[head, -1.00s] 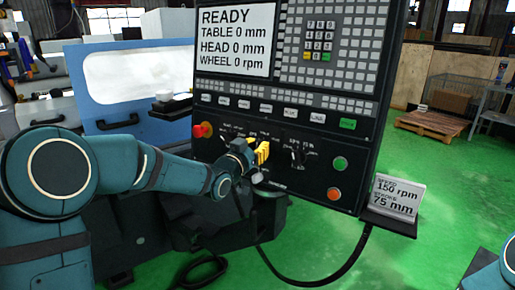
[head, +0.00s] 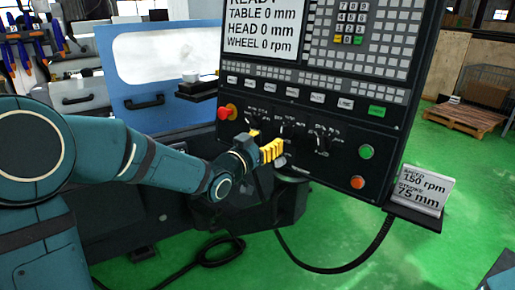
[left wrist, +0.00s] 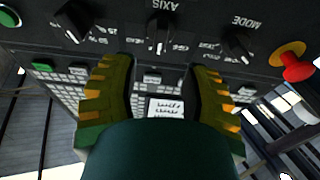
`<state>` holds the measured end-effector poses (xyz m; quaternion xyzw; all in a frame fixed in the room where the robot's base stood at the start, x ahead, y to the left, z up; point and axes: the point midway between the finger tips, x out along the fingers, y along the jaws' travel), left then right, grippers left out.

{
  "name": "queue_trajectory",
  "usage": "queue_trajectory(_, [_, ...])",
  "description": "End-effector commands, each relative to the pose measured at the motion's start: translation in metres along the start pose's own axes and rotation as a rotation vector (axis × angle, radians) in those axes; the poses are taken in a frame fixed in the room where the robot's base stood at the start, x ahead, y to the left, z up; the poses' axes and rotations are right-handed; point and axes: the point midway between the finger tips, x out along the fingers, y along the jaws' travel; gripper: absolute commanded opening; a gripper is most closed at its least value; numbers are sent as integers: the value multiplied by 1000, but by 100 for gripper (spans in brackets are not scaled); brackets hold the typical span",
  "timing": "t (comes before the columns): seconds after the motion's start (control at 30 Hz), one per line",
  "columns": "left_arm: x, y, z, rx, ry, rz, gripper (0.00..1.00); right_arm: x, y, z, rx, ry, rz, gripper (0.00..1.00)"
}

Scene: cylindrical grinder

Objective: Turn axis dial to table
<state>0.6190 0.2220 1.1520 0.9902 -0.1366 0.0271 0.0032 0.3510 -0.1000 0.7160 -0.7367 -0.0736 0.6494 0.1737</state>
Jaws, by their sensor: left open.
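The axis dial (left wrist: 160,38) is a black knob under the word AXIS, upside down at the top middle of the left wrist view. In the head view my left gripper partly covers the dial row. My left gripper (head: 265,146) is open, its yellow-and-black fingers pointing at the control panel (head: 335,182). In the left wrist view the fingers (left wrist: 163,65) stand apart to either side of the axis dial, with nothing between them. Touching cannot be told. The dial's pointer setting is too small to read. My right gripper is out of view.
The mode dial (left wrist: 238,43) and another dial (left wrist: 72,20) flank the axis dial. A red emergency button (head: 225,112) is at the panel's left. Green (head: 366,151) and orange (head: 357,182) buttons are at the right. A speed and stroke sign (head: 424,190) stands beside the panel.

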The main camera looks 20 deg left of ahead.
Motion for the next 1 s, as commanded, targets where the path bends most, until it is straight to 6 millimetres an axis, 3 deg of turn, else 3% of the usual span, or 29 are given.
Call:
queue_trajectory(0.1, [-21,0,0,1,1,-1,46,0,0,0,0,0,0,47])
queue_trajectory(0.3, [-39,0,0,0,1,0,46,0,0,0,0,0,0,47])
queue_trajectory(0.83, [-41,1,0,-1,-1,1,46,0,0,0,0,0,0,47])
queue_trajectory(0.93, [-40,3,14,-20,-31,-1,46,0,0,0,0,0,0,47])
queue_trajectory(1.0, [-38,7,37,-53,-85,-4,46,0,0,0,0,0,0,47])
